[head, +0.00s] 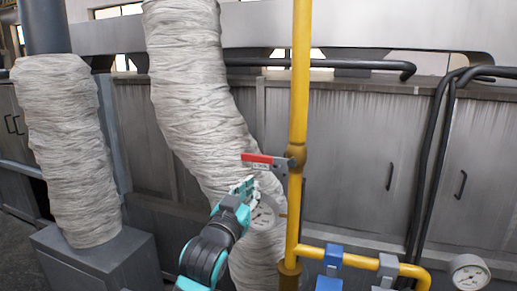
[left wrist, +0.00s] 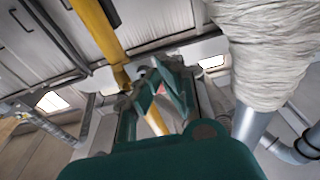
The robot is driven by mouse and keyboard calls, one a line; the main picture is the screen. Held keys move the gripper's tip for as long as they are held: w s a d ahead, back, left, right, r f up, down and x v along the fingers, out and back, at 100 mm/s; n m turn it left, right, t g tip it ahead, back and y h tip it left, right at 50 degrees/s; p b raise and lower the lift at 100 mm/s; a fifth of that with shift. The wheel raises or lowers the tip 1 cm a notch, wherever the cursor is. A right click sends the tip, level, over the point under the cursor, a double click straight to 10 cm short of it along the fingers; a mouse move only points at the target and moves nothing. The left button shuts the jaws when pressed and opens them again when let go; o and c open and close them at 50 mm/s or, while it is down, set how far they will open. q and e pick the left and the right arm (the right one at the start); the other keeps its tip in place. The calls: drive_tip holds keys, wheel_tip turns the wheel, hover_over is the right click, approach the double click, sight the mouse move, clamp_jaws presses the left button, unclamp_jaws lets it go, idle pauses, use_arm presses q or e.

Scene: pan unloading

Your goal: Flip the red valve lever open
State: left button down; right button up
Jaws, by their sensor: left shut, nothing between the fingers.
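The red valve lever (head: 258,158) sticks out roughly level to the left from the valve on the yellow vertical pipe (head: 299,90). A grey metal bracket or tag is at its base. My left gripper (head: 246,186) is shut and empty, just below the lever in the head view; I cannot tell whether it touches it. In the left wrist view, the green fingers (left wrist: 160,80) are close together, with a small red patch showing behind them. The yellow pipe (left wrist: 98,28) passes to their upper left. My right gripper is not in view.
A thick wrapped duct (head: 195,90) stands behind the lever, and another wrapped duct (head: 70,150) is at the left. A pressure gauge (head: 468,272) and a yellow branch pipe with blue fittings (head: 333,256) are at lower right. Grey cabinets (head: 345,160) fill the back.

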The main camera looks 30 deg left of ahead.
use_arm(q)
drive_tip(key=s+r+t+y, duration=0.1)
drive_tip(key=s+r+t, duration=0.1)
drive_tip(key=s+r, duration=0.4)
wheel_tip(320, 180, up, 3)
drive_tip(key=shift+d+r+n, duration=0.1)
drive_tip(key=shift+d+n, duration=0.2)
drive_tip(key=shift+d, duration=0.05)
drive_tip(key=shift+w, duration=0.1)
wheel_tip(320, 180, up, 4)
drive_tip(key=p, duration=0.5)
hover_over(268, 160)
drive_tip(key=s+a, duration=0.3)
drive_tip(key=shift+w+d+f, duration=0.1)
drive_tip(key=shift+f, duration=1.1)
drive_tip(key=shift+w+d+f, duration=0.1)
drive_tip(key=shift+f, duration=1.05)
drive_tip(key=shift+w+f, duration=0.1)
